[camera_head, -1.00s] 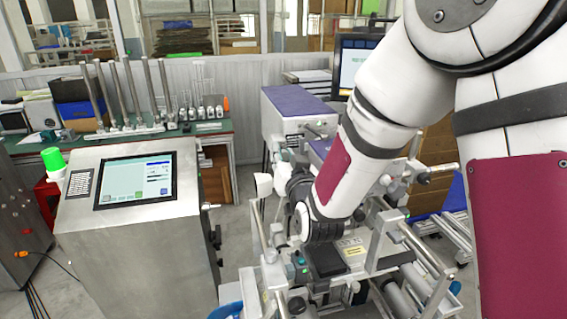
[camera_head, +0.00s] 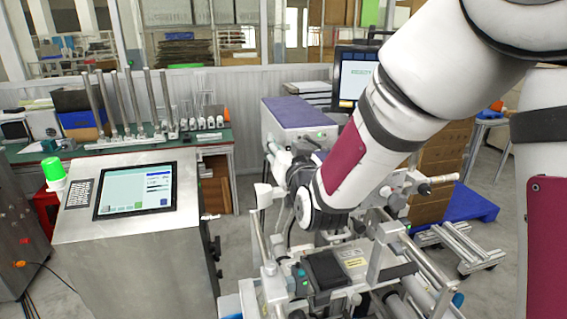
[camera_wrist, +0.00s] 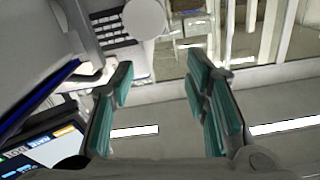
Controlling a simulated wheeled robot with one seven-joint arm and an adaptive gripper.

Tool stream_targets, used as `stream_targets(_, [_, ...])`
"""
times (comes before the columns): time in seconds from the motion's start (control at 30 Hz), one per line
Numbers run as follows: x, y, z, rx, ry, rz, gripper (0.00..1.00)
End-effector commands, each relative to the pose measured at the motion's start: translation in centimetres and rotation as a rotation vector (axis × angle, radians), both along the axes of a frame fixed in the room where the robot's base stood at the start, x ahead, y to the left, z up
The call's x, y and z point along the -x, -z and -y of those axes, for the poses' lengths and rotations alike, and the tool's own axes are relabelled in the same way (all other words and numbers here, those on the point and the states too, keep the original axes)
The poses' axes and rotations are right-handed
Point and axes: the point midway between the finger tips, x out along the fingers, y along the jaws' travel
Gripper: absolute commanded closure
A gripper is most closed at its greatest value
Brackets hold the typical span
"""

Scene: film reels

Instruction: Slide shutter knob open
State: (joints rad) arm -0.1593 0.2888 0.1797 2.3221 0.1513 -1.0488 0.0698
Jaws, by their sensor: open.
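The film machine (camera_head: 355,262) stands at the lower middle right of the head view, with metal rails, rollers and a black pad (camera_head: 325,270) on top. I cannot make out for sure which part is the shutter knob. In the wrist view, a pale round part (camera_wrist: 145,18) shows beyond the fingers, at the top, left of centre; I cannot tell whether it is the knob. My gripper (camera_wrist: 160,85) is open, its teal-padded fingers apart with nothing between them. In the head view my arm hides most of the gripper, above the machine's far side.
A steel cabinet with a touchscreen (camera_head: 135,190) stands to the left. A purple-topped grey box (camera_head: 298,112) stands behind the machine. A green bench (camera_head: 215,138) with upright rods is at the back left. A lit screen (camera_wrist: 40,150) shows low left in the wrist view.

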Motion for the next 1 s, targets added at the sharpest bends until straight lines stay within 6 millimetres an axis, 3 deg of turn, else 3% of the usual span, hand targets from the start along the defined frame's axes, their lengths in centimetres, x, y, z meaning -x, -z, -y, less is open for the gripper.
stream_targets(0.1, [0.0,-2.3,0.0,-0.001,0.000,0.004,0.57])
stream_targets(0.3, [0.0,-4.4,0.0,0.000,0.001,0.002,0.57])
stream_targets(0.77, [0.1,-4.9,0.1,0.003,0.001,-0.005,0.57])
stream_targets(0.87, [0.8,-5.2,0.8,0.023,0.000,-0.043,0.57])
stream_targets(1.0, [3.4,-5.4,2.8,0.080,0.001,-0.167,0.57])
